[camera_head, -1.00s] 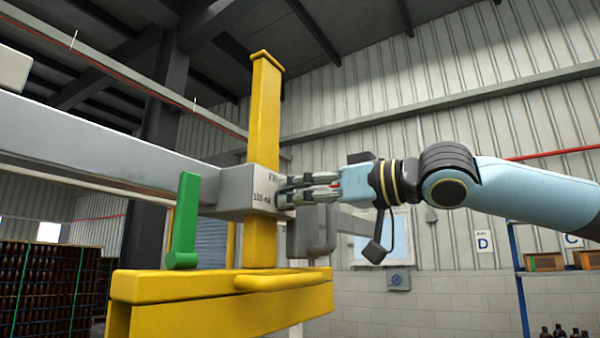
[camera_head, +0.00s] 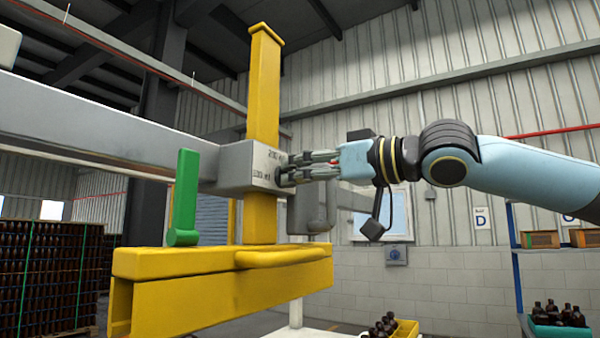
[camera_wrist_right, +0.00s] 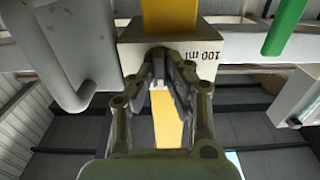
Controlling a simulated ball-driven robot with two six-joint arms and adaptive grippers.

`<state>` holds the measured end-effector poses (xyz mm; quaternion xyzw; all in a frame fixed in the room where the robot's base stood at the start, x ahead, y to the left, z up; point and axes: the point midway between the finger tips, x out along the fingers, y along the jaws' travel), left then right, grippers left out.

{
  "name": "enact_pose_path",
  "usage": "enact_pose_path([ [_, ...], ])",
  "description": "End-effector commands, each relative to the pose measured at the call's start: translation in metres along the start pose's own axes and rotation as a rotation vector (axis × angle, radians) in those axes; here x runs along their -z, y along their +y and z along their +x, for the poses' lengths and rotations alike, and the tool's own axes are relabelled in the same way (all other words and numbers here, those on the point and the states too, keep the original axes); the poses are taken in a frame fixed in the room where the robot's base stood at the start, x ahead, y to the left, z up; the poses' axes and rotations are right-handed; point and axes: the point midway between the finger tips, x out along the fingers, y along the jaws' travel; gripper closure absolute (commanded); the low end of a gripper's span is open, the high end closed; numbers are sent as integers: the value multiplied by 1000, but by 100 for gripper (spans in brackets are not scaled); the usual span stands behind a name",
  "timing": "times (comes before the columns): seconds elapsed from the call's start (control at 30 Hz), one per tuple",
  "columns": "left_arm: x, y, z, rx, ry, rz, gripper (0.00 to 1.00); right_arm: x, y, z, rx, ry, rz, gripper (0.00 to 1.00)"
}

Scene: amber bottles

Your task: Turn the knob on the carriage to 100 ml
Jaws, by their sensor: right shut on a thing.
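The grey carriage (camera_head: 233,165) sits on the yellow mast (camera_head: 263,90). Its face carries printed labels, one reading about 200 ml near the top and one reading 100 ml lower. The 100 ml label also shows upside down on the carriage in the right wrist view (camera_wrist_right: 203,54). My right gripper (camera_head: 284,175) comes in from the right and is shut on the knob at the carriage's right face. In the right wrist view its fingers (camera_wrist_right: 170,62) close at the carriage. The knob is mostly hidden by the fingers, and I cannot tell its setting. My left gripper is not in view.
A green lever (camera_head: 184,198) stands on the yellow beam (camera_head: 215,285) below the carriage. A long grey beam (camera_head: 90,130) runs left. A grey curved part (camera_head: 310,210) hangs close below my right gripper. A yellow crate of bottles (camera_head: 405,329) stands at lower right.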

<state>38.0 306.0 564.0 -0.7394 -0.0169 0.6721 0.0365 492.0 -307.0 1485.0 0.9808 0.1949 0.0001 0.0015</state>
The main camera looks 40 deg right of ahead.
Motion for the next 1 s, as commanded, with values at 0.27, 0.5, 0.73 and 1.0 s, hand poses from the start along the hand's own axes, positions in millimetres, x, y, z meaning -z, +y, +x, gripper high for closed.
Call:
enact_pose_path([
  [0.27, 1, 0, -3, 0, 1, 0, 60, 1, 0, 0, 0, 1, -86, 100],
  [0.5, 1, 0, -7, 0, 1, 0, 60, 1, 0, 0, 0, 0, -269, 100],
  [0.73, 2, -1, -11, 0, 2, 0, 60, 1, -2, 0, 0, 1, -488, 100],
  [1.0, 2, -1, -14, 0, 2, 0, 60, 1, -2, 0, 0, 1, -745, 100],
])
